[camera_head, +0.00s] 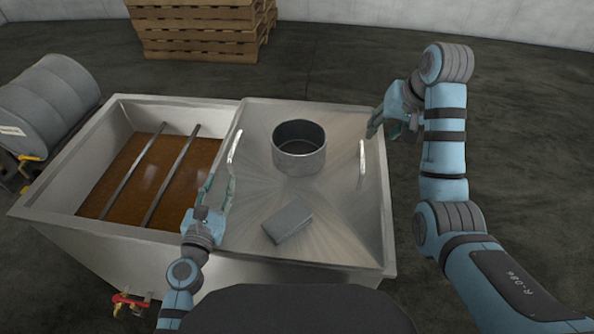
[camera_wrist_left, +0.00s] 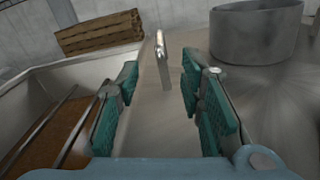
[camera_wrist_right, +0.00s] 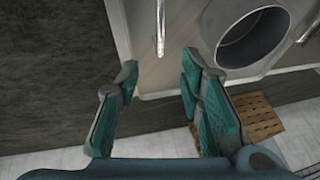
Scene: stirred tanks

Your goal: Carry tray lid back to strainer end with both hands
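The tray lid (camera_head: 340,232) is a brushed metal plate lying over the right part of the metal tank. It has a bar handle near its left edge (camera_head: 236,152) and another near its right edge (camera_head: 361,165). My left gripper (camera_head: 216,190) is open just in front of the left handle. In the left wrist view this handle (camera_wrist_left: 162,62) stands beyond and between the open fingers, apart from them. My right gripper (camera_head: 375,128) is off the lid's right side. In the right wrist view its fingers are spread and empty, with the right handle (camera_wrist_right: 161,28) beyond them.
A round metal strainer pot (camera_head: 299,158) and a grey block (camera_head: 287,221) sit on the lid. The open left part of the tank (camera_head: 60,170) holds brown liquid under two crossbars (camera_head: 172,176).

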